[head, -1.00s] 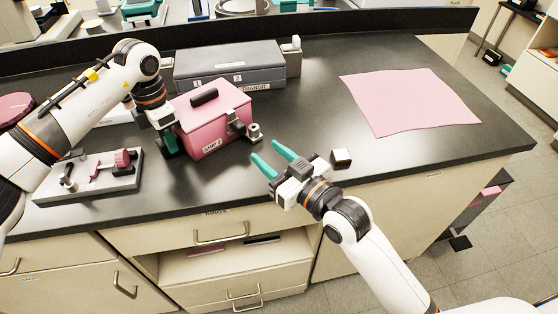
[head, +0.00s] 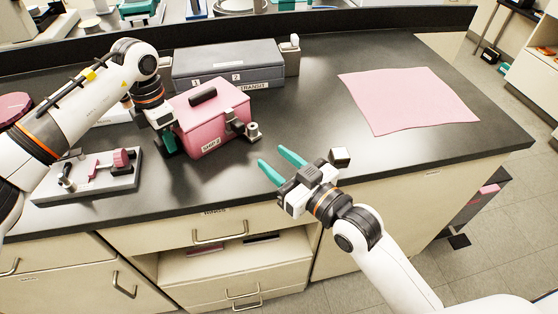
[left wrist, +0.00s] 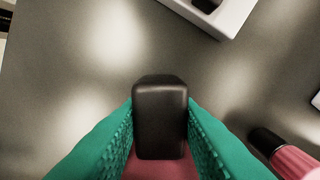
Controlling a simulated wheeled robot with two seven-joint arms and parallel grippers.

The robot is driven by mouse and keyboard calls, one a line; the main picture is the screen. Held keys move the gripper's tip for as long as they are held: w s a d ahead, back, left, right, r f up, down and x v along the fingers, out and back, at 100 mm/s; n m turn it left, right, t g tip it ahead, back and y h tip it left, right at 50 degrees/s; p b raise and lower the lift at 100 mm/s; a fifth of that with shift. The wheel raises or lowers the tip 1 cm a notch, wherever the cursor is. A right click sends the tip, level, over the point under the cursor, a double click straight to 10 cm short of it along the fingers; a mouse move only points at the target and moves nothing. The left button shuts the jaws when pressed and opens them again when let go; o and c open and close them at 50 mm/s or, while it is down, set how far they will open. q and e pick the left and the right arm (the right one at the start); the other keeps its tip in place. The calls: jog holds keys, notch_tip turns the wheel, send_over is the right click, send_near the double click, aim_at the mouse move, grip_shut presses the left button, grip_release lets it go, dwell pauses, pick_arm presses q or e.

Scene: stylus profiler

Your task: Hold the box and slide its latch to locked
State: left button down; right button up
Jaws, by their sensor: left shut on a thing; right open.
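The pink box (head: 213,121) with a black top handle (head: 203,96) and a "SHIP 2" label stands upright on the dark bench. A grey metal latch fitting (head: 236,124) with a knob (head: 252,130) is on its right end; I cannot tell its position. My left gripper (head: 168,144) is at the box's left end. In the left wrist view its green fingers (left wrist: 160,125) are shut on a black block (left wrist: 160,115) with pink below it, apparently a grip on the box. My right gripper (head: 280,164) is open and empty, in front of and right of the latch, apart from it.
A grey "TRANSIT" case (head: 229,65) stands behind the box. A grey fixture with pink parts (head: 90,180) lies at left. A small metal block (head: 340,156) is near the front edge, beside my right gripper. A pink sheet (head: 408,100) lies at right.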

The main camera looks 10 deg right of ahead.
pick_arm(q)
jog(key=c, duration=1)
grip_release()
jog(key=shift+w+f, duration=0.1)
jog(key=shift+f, duration=0.05)
notch_tip(320, 180, up, 12)
jog(key=shift+r, duration=0.1)
pick_arm(e)
jog(key=shift+f, duration=0.1)
